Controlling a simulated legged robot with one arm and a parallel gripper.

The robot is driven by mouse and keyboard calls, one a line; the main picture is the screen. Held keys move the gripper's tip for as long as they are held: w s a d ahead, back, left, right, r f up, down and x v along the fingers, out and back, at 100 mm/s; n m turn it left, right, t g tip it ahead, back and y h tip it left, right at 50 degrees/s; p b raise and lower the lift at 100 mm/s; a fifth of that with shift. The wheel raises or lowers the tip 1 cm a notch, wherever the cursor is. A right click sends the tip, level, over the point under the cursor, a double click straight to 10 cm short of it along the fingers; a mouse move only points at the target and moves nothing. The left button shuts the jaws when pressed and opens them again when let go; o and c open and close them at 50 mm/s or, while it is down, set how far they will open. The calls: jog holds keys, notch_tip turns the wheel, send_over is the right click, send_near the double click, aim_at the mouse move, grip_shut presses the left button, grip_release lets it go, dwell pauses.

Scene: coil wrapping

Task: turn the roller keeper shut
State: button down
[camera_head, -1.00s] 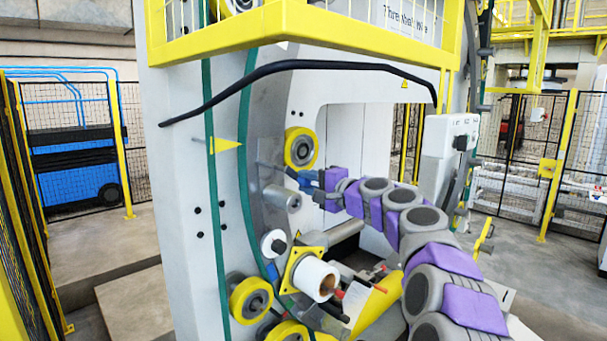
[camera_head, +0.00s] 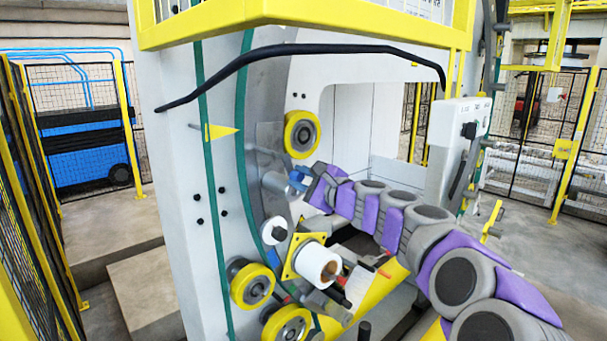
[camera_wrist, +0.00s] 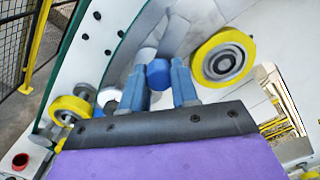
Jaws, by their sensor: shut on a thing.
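The roller keeper (camera_wrist: 158,74) shows as a round blue knob in the wrist view, at the end of a pale roller (camera_wrist: 146,55). My gripper (camera_wrist: 161,64) has its two blue-grey fingers on either side of the knob, shut on it. In the head view the grey roller (camera_head: 275,185) sticks out from the machine's front face, and my gripper (camera_head: 298,181) is at its near end. There the fingers and wrist hide most of the keeper. I cannot tell how far the keeper is turned.
Yellow-rimmed wheels (camera_head: 301,134) stand above and below the roller. A white roll (camera_head: 316,263) on a yellow plate and a smaller white spool (camera_head: 273,231) sit below my arm. A black bar (camera_head: 310,50) crosses above. The machine's opening (camera_head: 372,120) lies to the right.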

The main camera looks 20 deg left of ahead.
dwell(0.5)
jog(key=c, duration=0.8)
grip_release()
jog(key=shift+a, duration=0.1)
jog(key=shift+c, duration=0.2)
jog(key=shift+w+a+f, duration=0.1)
jog(key=shift+a, duration=0.1)
jog(key=b+v, duration=0.2)
jog(key=v, duration=1.5)
jog(key=shift+d+b, duration=0.2)
jog(key=shift+b, duration=0.2)
jog(key=shift+f, duration=0.1)
